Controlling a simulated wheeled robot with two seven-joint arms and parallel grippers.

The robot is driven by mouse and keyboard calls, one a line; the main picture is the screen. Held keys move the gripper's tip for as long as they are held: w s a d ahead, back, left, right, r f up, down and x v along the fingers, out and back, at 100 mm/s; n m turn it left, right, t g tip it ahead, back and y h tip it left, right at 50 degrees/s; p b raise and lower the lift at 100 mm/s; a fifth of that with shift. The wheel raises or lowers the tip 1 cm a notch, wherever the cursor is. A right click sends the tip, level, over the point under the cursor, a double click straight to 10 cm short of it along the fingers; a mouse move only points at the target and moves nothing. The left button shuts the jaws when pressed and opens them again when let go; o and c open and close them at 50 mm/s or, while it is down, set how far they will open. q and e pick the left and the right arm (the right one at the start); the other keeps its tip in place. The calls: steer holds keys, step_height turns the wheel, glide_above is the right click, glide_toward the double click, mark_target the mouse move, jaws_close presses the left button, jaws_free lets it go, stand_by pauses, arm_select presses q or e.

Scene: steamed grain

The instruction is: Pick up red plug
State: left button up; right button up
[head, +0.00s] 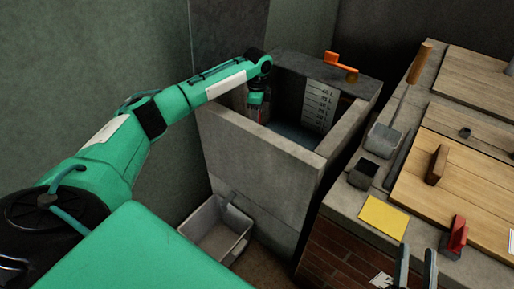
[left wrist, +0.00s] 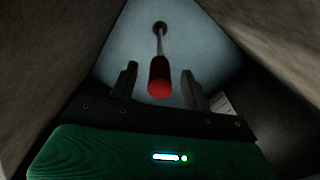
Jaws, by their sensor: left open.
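The red plug (left wrist: 159,82) shows in the left wrist view as a red-tipped dark handle on a thin metal rod. The rod runs to a dark round base on the pale floor of the basin. My left gripper (left wrist: 158,84) is open, with one finger on each side of the handle and gaps visible on both sides. In the head view my left gripper (head: 257,108) reaches down inside the grey concrete basin (head: 262,148), where the plug is mostly hidden. My right gripper (head: 416,264) is at the lower right, its two dark fingers apart and nothing visible between them.
The basin walls rise close around my left gripper. A volume scale (head: 319,103) marks the inner wall. An orange handle (head: 341,67) sits on the back rim. A grey tub (head: 218,230) stands below. The counter holds a yellow sheet (head: 384,217) and a red object (head: 457,236).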

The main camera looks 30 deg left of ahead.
arm_select(q)
step_height(320, 180, down, 3)
steer(key=shift+f+b, duration=0.2)
steer(key=shift+b, duration=0.25)
arm_select(e)
steer(key=r+t, duration=0.1)
steer(key=d+r+t, duration=0.1)
steer(key=r, duration=0.1)
steer(key=s+r+t, duration=0.1)
steer(key=r, duration=0.1)
steer(key=shift+d+y, duration=0.3)
steer(key=shift+d, duration=0.05)
arm_select(q)
steer(key=shift+c, duration=0.4)
jaws_close()
